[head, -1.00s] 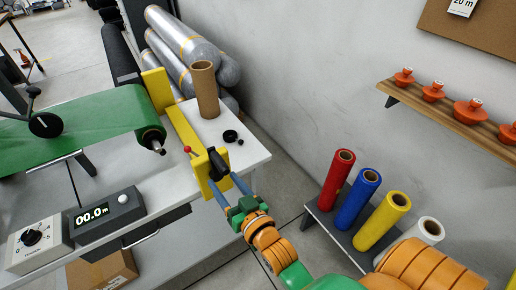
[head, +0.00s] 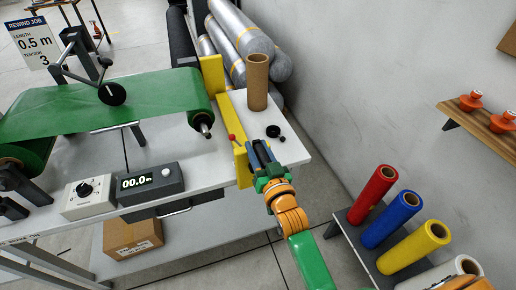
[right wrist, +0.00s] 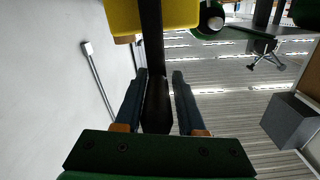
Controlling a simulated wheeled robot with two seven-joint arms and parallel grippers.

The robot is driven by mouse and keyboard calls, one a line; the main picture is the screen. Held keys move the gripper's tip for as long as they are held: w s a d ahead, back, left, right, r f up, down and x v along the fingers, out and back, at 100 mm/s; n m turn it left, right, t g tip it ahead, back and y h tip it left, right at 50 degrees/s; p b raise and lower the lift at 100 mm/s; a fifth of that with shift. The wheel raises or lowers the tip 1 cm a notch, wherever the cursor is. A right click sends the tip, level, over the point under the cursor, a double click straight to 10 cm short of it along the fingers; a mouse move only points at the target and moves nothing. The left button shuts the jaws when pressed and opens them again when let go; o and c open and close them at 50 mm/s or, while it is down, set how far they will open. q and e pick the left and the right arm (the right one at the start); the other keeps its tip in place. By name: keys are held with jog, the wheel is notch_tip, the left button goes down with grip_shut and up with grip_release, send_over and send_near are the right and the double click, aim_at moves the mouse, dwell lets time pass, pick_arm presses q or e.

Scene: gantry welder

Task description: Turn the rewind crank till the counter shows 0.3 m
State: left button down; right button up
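The rewind crank has a black handle (right wrist: 156,105) at the yellow bracket (head: 240,163) on the bench's right end. My right gripper (head: 261,148) is at this handle. In the right wrist view its two blue-grey fingers (right wrist: 159,72) stand on either side of the handle, with narrow gaps, so it looks open around it. In the head view the fingers largely hide the handle. The counter (head: 150,183) is a dark grey box whose display reads 00.0 m.
A cardboard tube (head: 257,82) stands upright behind the gripper, near small black parts (head: 274,132). Green material (head: 110,108) runs over the bench to a roller. A dial box (head: 87,196) stands left of the counter. A job card (head: 33,42) reads 0.5 m. Coloured rolls (head: 373,193) stand right.

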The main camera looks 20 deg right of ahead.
grip_shut()
jog(key=shift+d, duration=0.1)
dwell(1.0)
